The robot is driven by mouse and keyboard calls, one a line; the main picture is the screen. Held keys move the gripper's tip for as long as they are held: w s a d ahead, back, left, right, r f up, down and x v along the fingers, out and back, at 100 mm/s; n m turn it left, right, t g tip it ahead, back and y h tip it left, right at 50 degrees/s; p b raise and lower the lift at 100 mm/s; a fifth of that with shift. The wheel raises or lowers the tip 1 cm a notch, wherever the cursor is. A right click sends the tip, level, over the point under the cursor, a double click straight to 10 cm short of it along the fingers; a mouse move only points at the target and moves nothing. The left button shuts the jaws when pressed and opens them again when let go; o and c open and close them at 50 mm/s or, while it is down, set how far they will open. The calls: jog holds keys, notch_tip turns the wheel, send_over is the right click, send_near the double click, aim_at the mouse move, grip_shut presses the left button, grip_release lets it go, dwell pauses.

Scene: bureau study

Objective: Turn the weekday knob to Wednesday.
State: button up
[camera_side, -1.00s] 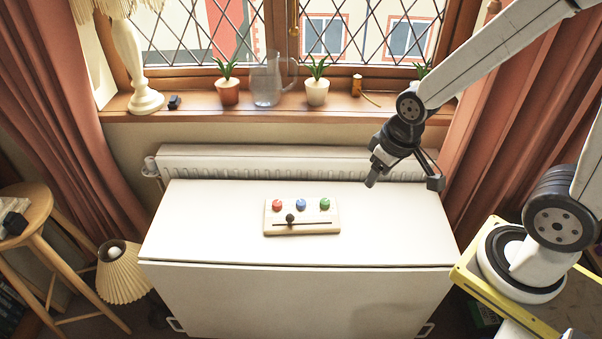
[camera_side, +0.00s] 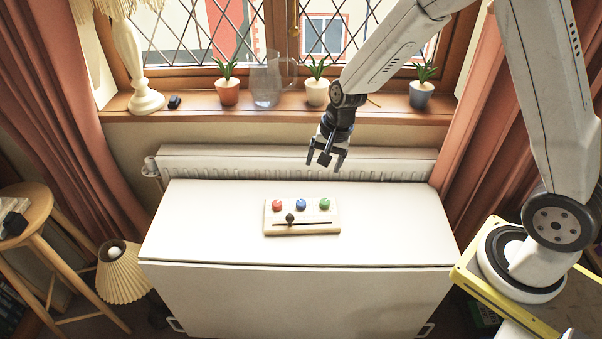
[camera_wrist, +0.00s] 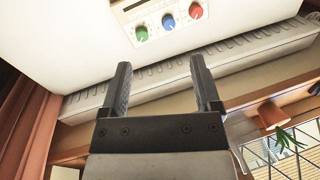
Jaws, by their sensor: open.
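A pale wooden board (camera_side: 270,219) lies on the white table top. It bears a red knob (camera_side: 277,204), a blue knob (camera_side: 301,203) and a green knob (camera_side: 325,203) in a row, with a dark ball-shaped slider knob (camera_side: 290,218) on a slot in front. The wrist view shows the green knob (camera_wrist: 142,33), the blue knob (camera_wrist: 168,21) and the red knob (camera_wrist: 196,10). No weekday lettering is legible. My gripper (camera_side: 326,163) is open and empty, above and behind the board, near the radiator. Its fingers (camera_wrist: 158,80) point towards the table.
The white table (camera_side: 200,225) is otherwise clear. Behind it stand a radiator (camera_side: 220,165) and a windowsill with potted plants (camera_side: 228,91), a glass jug (camera_side: 266,80) and a lamp base (camera_side: 138,80). A stool (camera_side: 30,215) stands at the left.

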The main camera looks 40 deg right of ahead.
jog(key=w+f+m+y, duration=0.1)
jog(key=w+f+m, duration=0.6)
jog(key=w, duration=0.1)
jog(key=m+y, duration=0.2)
jog(key=m, duration=0.4)
send_near(277, 202)
jog(key=f, duration=0.1)
jog(key=shift+a+h, duration=0.3)
jog(key=shift+a, duration=0.1)
jog(key=shift+f, duration=0.1)
jog(key=shift+x, duration=3.85)
jog(key=shift+a, duration=0.1)
grip_shut()
